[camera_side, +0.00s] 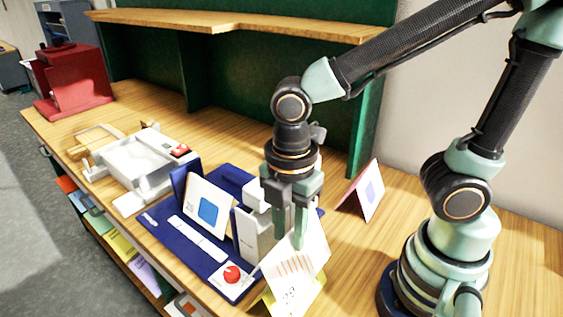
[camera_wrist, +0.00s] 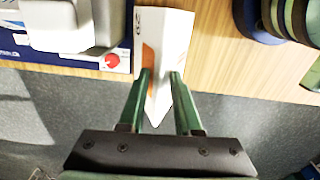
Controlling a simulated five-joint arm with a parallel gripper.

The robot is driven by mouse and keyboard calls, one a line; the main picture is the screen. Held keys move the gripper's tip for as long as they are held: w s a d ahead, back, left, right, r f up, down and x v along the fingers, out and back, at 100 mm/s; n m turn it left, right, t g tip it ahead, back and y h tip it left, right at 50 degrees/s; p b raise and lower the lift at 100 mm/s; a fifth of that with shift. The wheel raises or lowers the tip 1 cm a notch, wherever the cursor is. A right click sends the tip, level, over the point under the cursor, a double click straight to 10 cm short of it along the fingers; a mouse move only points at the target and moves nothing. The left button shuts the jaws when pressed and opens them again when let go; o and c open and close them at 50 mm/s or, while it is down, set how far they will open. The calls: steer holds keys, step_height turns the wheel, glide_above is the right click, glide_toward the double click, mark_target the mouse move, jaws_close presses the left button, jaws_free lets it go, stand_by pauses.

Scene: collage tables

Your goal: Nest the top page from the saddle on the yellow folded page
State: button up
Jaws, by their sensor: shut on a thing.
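My gripper (camera_side: 301,240) is shut on a white folded page (camera_side: 308,252) with orange stripes, at the table's front edge. In the wrist view the page (camera_wrist: 165,50) lies between my fingers (camera_wrist: 160,75), with an orange patch and a number. The yellow folded page (camera_side: 312,298) stands directly under it in the side view. The held page overlaps it there, and I cannot tell whether they touch. In the wrist view no yellow shows.
A blue base (camera_side: 165,232) carries a grey-white device and a red button (camera_side: 232,273), just left of my gripper. A pink folded page (camera_side: 365,192) stands behind to the right. A white machine (camera_side: 140,165) and red box (camera_side: 75,80) stand farther left. Beyond the front edge is floor.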

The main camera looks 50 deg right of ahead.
steer(key=shift+f, duration=3.75)
steer(key=o, duration=1)
steer(key=shift+r, duration=3.05)
